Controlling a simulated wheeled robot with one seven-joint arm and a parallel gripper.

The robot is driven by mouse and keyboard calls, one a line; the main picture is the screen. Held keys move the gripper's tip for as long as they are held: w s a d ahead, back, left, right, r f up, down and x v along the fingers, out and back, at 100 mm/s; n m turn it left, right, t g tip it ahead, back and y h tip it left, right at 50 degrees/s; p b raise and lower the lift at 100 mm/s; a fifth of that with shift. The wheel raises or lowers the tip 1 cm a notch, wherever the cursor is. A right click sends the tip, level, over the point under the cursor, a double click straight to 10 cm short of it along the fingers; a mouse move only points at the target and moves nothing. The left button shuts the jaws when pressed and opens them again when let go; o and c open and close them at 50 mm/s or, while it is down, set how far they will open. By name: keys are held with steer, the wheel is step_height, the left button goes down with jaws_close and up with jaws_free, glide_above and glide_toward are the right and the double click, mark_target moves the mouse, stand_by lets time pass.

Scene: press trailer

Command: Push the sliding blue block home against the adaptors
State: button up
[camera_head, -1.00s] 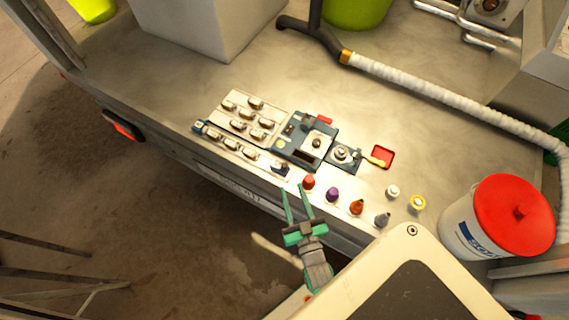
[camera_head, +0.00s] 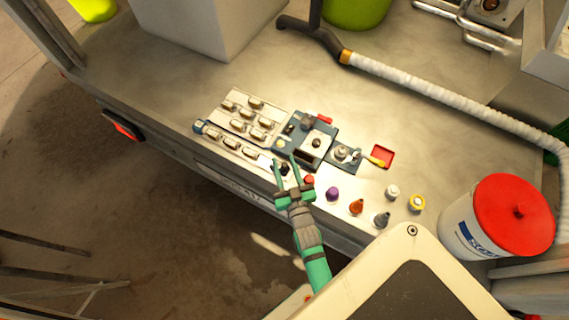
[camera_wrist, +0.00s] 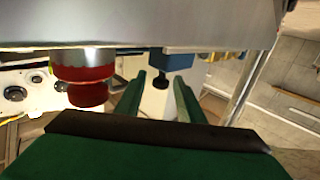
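The blue block (camera_head: 277,167) with a black knob sits at the right end of the front row. The silver adaptors (camera_head: 232,143) lie in that row to its left, with a gap between the nearest one and the block. A second blue block (camera_head: 198,126) is at the row's left end. My gripper (camera_head: 285,160) is open, its two green fingers reaching over the block. In the wrist view, the blue block (camera_wrist: 180,59) and its black knob (camera_wrist: 160,81) show between my gripper's fingers (camera_wrist: 157,88). I cannot tell whether they touch.
A red knob (camera_head: 309,180) stands close right of my gripper; it looks large in the wrist view (camera_wrist: 86,75). Purple (camera_head: 332,194) and orange (camera_head: 356,207) pieces stand farther right. A dark blue fixture (camera_head: 325,138) lies behind. A white bucket (camera_head: 468,231) stands at right.

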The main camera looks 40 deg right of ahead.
jaws_close()
steer(key=w+a, duration=0.1)
steer(key=w, duration=0.2)
steer(key=w+a, duration=0.1)
steer(key=w, duration=0.2)
steer(key=w+a, duration=0.2)
steer(key=w, duration=0.1)
steer(key=shift+w, duration=0.2)
jaws_free()
steer(key=shift+d, duration=0.1)
steer(key=shift+s, duration=0.15)
steer(key=v, duration=1)
steer(key=shift+s+a, duration=0.2)
steer(key=shift+s, duration=0.05)
steer(key=shift+f, duration=0.1)
